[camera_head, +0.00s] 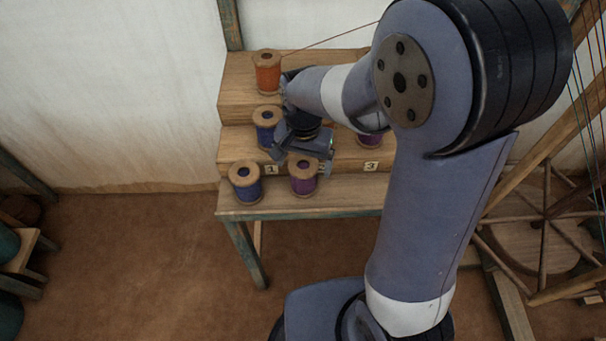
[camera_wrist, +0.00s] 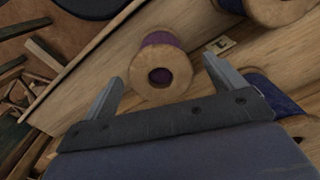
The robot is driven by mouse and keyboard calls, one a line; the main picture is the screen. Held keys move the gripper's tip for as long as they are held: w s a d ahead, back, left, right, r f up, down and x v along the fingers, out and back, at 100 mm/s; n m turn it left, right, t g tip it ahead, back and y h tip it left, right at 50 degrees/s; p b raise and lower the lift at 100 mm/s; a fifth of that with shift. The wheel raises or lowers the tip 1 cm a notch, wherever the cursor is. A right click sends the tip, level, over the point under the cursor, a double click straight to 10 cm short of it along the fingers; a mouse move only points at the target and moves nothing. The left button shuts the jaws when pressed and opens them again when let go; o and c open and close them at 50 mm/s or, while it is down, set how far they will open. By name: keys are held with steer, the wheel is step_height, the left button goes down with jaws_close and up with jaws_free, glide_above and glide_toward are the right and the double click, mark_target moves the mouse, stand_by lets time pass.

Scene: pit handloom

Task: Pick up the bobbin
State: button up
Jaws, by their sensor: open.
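A purple bobbin (camera_head: 303,178) with wooden ends stands at the front of the lowest step of a wooden stand. My gripper (camera_head: 302,156) is just above and behind it in the head view, partly covering its top. Nothing is held between the fingers. Whether a finger touches the bobbin cannot be told.
A blue bobbin (camera_head: 246,185) stands left of the purple one. Another blue bobbin (camera_head: 266,128) and a purple one (camera_head: 369,139) stand on the middle step, an orange one (camera_head: 267,75) on top. Numbered labels (camera_head: 371,166) mark the step front. A spoked wheel (camera_head: 540,235) is at right.

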steer(key=shift+f, duration=2.8)
steer(key=c, duration=1.1)
steer(key=shift+r, duration=0.1)
